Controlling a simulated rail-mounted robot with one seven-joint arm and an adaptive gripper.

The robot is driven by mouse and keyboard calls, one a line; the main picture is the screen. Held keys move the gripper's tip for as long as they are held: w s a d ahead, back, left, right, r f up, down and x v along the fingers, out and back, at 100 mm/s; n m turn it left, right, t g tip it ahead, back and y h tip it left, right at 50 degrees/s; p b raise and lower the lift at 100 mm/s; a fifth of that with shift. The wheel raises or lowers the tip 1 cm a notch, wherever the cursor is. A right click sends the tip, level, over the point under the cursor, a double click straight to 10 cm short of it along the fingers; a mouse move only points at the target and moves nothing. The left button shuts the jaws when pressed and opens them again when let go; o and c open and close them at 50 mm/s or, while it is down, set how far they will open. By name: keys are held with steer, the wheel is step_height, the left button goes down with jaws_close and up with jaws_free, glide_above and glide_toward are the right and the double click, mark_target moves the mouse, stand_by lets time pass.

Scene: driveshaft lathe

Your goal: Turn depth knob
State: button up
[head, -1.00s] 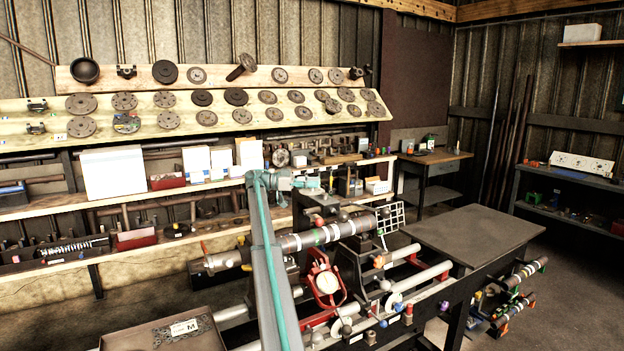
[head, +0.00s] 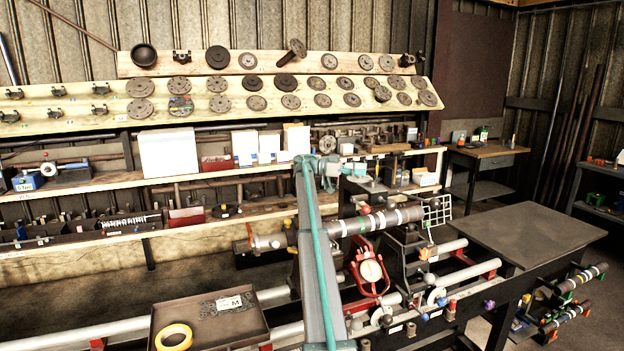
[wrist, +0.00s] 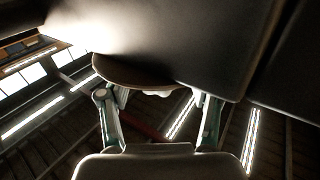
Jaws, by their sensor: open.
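My gripper (wrist: 157,98) is open in the wrist view, one finger on each side. A dark, rounded shape with a brownish edge (wrist: 135,72) shows beyond and between the fingers; I cannot tell what it is or whether they touch it. In the head view my arm rises in front of the lathe, and the gripper cannot be made out clearly. The lathe carries a banded driveshaft (head: 375,221), a red-framed dial gauge (head: 371,271) and several small coloured knobs, among them a purple knob (head: 489,304) and a blue knob (head: 423,316). Which one is the depth knob cannot be told.
A tray (head: 235,338) with a yellow ring (head: 174,337) stands at the front left. A bare dark tabletop (head: 525,232) lies to the right. Shelves with boxes (head: 168,152) and a board of discs (head: 60,113) line the back wall.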

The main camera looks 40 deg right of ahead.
steer(key=shift+f+n+t+h+b, duration=0.3)
steer(key=shift+f+t+h+b, duration=0.15)
steer(key=shift+b, duration=1.7)
steer(key=n+t+h+b, duration=0.2)
steer(key=h+b, duration=0.1)
steer(key=b, duration=0.8)
steer(key=shift+n+t+b, duration=0.3)
steer(key=shift+n+t, duration=0.05)
steer(key=shift+n, duration=0.05)
steer(key=shift+s+a+n+t+h+b, duration=0.15)
steer(key=shift+n+t+h+b, duration=0.55)
steer(key=shift+b, duration=0.5)
steer(key=shift+r+n+t+h, duration=0.25)
steer(key=shift+n+t, duration=0.15)
steer(key=shift+t, duration=0.4)
steer(key=n+t+p, duration=0.1)
steer(key=n+t+h+p, duration=0.1)
steer(key=shift+s+r+t, duration=0.1)
steer(key=shift+r+t, duration=0.3)
steer(key=n+t+h+p, duration=0.1)
steer(key=n+t+p, duration=0.1)
steer(key=t+p, duration=0.2)
steer(key=shift+r+n+p, duration=0.1)
steer(key=shift+n+p, duration=0.3)
steer(key=shift+p, duration=0.15)
steer(key=n+t+p, duration=0.2)
steer(key=t+p, duration=0.2)
steer(key=p, duration=0.3)
steer(key=shift+w, duration=0.2)
